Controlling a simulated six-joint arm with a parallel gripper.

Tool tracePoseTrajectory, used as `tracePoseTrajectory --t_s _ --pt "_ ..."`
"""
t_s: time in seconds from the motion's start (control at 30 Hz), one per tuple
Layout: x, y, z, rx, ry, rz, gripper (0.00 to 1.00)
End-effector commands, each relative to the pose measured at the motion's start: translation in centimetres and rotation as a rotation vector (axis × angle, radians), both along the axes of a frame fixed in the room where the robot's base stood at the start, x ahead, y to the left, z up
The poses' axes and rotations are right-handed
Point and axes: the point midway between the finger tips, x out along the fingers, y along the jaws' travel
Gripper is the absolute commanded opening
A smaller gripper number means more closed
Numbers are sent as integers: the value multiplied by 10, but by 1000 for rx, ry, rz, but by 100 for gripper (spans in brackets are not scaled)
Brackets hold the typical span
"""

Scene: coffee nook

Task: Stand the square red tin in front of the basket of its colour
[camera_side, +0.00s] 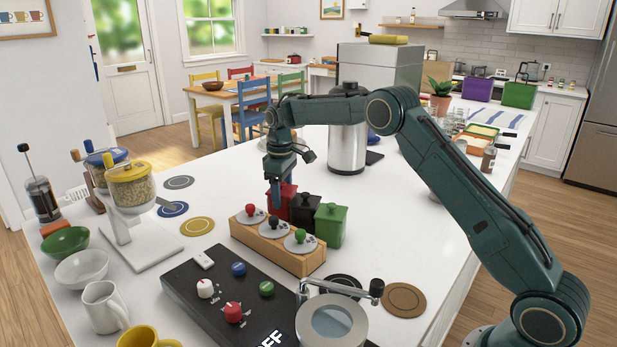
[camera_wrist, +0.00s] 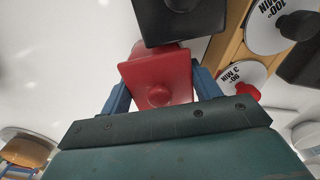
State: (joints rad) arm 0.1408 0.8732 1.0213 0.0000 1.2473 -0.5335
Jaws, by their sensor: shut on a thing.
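The square red tin (camera_side: 288,197) is at the far end of a row of tins on the white counter. My gripper (camera_side: 277,202) points down and is shut on it. In the wrist view the red tin (camera_wrist: 156,75) has its round knob facing the camera, with a blue finger on each side. I cannot tell whether its base is on the counter. The black tin (camera_side: 305,214) is right beside it, and the green tin (camera_side: 330,225) stands past that. Purple (camera_side: 477,89) and green (camera_side: 518,94) baskets stand at the back right; I see no red basket.
A wooden block with dials (camera_side: 277,243) stands close in front of the tins. A steel urn (camera_side: 347,147) stands behind them. Glasses, a tray and a spice bottle (camera_side: 489,159) line the right edge. Bare counter lies between the tins and urn.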

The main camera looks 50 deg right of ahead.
Motion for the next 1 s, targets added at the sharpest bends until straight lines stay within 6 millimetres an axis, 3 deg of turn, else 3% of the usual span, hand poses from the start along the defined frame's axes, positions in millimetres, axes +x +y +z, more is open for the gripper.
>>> tracePoseTrajectory --t_s 0.43,0.47,0.57,1.0 --pt "0 0 -4 0 0 0 34" --pt "0 0 -5 0 0 0 64" --pt "0 0 -4 0 0 0 84" --pt "0 0 0 -1 -1 0 84"
